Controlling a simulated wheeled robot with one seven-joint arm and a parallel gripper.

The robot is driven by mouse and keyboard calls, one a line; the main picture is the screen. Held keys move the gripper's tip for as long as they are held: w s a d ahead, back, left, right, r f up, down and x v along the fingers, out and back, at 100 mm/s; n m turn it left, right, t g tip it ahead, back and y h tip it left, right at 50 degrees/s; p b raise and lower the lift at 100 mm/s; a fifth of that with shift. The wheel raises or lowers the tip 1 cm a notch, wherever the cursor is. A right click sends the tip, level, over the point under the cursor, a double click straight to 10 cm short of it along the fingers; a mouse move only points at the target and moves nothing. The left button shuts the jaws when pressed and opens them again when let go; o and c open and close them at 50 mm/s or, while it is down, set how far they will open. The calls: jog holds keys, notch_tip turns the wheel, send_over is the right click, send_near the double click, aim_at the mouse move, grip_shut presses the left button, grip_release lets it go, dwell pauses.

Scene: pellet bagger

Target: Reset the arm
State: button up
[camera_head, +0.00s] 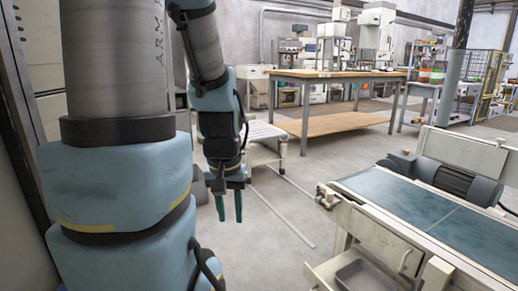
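My gripper (229,206) hangs pointing down at the left of the head view, over the grey floor. Its two teal fingers are spread apart with a gap between them, and nothing shows in the gap. My arm (140,130) fills the left side of the view, with its upper links raised and the forearm folded down to the wrist. It hides much of what lies behind it.
A conveyor (400,205) with a green belt and a motor stands at the right, with an open drawer (345,272) below. A wooden workbench (330,76) stands farther back. A small slatted roller table (263,132) is behind my gripper.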

notch_tip(320, 180, up, 29)
jog(key=p, duration=2.6)
jog(key=shift+f, duration=0.2)
